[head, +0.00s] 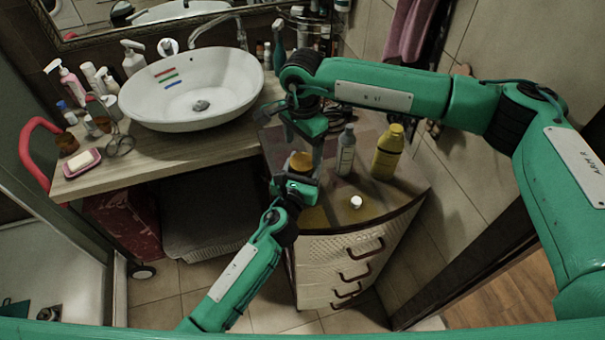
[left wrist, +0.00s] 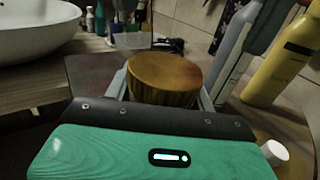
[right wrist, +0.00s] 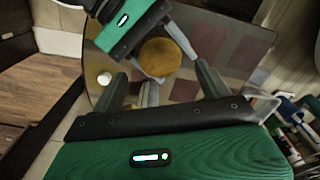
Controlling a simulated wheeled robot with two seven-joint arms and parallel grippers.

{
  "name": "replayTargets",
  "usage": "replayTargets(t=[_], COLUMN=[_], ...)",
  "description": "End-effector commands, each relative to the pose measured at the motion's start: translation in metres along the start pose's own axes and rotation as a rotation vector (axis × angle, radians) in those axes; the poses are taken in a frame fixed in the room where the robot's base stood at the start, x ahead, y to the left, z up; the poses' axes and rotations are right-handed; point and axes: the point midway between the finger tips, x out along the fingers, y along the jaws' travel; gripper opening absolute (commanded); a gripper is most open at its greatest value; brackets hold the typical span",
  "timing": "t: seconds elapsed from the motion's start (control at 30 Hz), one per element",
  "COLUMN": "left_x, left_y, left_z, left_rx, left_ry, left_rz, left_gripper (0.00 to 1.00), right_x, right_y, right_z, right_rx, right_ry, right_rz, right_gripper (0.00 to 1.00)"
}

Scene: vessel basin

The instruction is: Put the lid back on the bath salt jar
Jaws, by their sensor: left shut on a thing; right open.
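A round brown wooden lid (head: 301,161) sits between the fingers of my left gripper (head: 300,178), above the corner cabinet. In the left wrist view the lid (left wrist: 165,75) has a flat top and a ribbed side, with a finger on either side. Its underside is hidden, and I cannot tell whether a jar is under it. In the right wrist view its round top (right wrist: 160,57) faces the camera. My right gripper (right wrist: 165,78) is open and empty, with its fingers apart near the lid and the left gripper. I cannot pick out the bath salt jar for certain.
A grey bottle (head: 346,152) and a yellow bottle (head: 387,152) stand right of the grippers on the cabinet top (head: 405,192). A small white cap (head: 356,202) lies near its front. A white basin (head: 205,95) is on the wooden counter (head: 190,150) at the left.

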Motion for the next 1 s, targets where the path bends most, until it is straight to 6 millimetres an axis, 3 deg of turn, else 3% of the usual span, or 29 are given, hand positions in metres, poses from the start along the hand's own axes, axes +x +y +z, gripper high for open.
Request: replayTargets(t=[0.17,0.47,0.77,1.0], left_x=[0.000,0.000,0.000,0.000], left_y=[0.000,0.000,0.000,0.000], left_z=[0.000,-0.001,0.000,0.000], left_rx=[0.000,0.000,0.000,0.000], left_ry=[0.001,0.001,0.000,0.000], left_rz=[0.000,0.000,0.000,0.000], left_gripper=[0.00,0.00,0.00,0.00], right_x=[-0.001,-0.035,-0.032,0.000], right_y=[0.000,0.000,0.000,0.001], right_z=[0.000,0.001,0.001,0.001], right_rx=[0.000,-0.001,0.000,0.000], right_ry=[0.000,-0.001,-0.001,-0.002], right_rz=[0.000,0.000,0.000,0.003], right_gripper=[0.74,0.74,0.74,0.74])
